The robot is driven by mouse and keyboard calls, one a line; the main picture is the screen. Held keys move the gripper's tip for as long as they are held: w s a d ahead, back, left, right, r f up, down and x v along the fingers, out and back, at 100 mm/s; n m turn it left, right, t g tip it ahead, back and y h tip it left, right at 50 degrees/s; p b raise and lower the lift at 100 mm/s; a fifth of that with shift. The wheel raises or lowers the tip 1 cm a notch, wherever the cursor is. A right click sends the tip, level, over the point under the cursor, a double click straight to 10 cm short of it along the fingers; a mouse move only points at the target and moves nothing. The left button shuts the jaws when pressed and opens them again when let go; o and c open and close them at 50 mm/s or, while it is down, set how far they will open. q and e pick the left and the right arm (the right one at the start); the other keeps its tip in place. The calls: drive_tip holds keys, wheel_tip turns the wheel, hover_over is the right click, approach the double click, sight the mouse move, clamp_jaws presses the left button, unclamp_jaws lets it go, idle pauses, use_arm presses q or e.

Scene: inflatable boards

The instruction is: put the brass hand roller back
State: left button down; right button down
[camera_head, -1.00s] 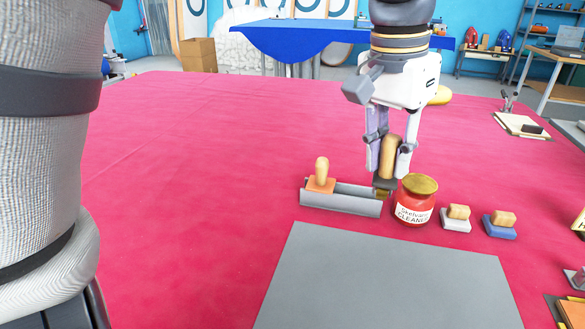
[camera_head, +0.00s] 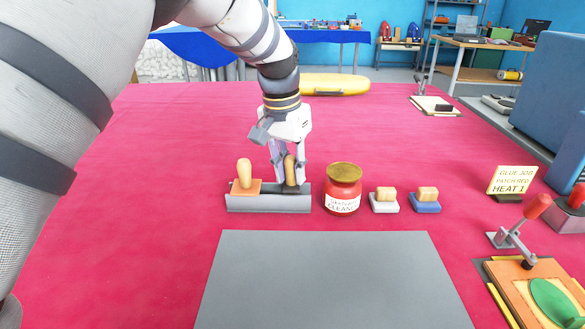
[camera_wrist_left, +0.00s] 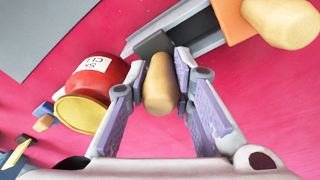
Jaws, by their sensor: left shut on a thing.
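My left gripper (camera_head: 288,174) is shut on the upright wooden handle of the brass hand roller (camera_head: 290,168). The roller's dark head is at the right part of a grey two-place holder (camera_head: 268,203). I cannot tell whether the head rests in the holder or hovers just over it. In the left wrist view, the pale handle (camera_wrist_left: 160,88) stands between the finger pads, with the dark head at the end of the holder (camera_wrist_left: 202,42). A second wooden-handled tool with an orange base (camera_head: 246,186) occupies the left part of the holder. My right gripper is not in view.
A red cleaner jar (camera_head: 343,190) stands close to the holder's right. Two small wooden-topped blocks, white-based (camera_head: 384,203) and blue-based (camera_head: 426,203), follow. A grey mat (camera_head: 330,280) lies in front. The red table left of the holder is clear.

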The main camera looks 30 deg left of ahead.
sight(285, 186)
use_arm(q)
drive_tip(key=shift+r, duration=0.1)
drive_tip(key=shift+f, duration=0.45)
drive_tip(key=c, duration=1.4)
unclamp_jaws()
drive_tip(key=shift+r, duration=0.35)
wheel_tip(285, 186, up, 12)
drive_tip(key=s, duration=0.1)
drive_tip(key=shift+s+a, duration=0.3)
drive_tip(key=shift+a, duration=0.05)
